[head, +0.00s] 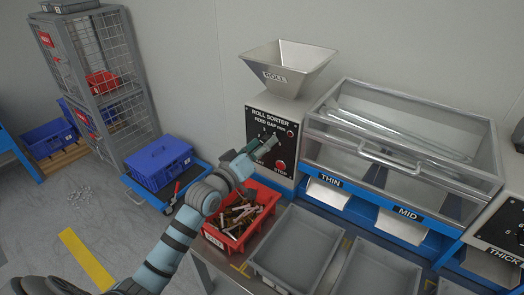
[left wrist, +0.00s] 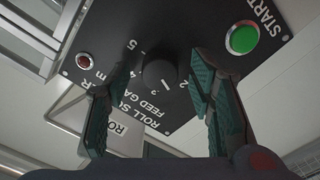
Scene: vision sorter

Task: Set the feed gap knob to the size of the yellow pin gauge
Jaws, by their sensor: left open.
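The dark round feed gap knob (left wrist: 160,74) sits on the black panel of the roll sorter (head: 272,138), with a printed number scale around it. In the left wrist view the knob lies between my left gripper's (left wrist: 150,92) fingers, with clear space on both sides. The left gripper (head: 263,150) is open in front of the panel in the head view and hides part of it. I cannot read the knob's setting surely. I cannot pick out a yellow pin gauge. My right gripper is not in view.
A green START button (left wrist: 242,38) is close to the knob. A steel hopper (head: 288,66) stands above the sorter. A red bin (head: 238,237) of mixed small pieces and grey trays (head: 262,270) lie below. A clear-covered unit (head: 400,145) stands at right.

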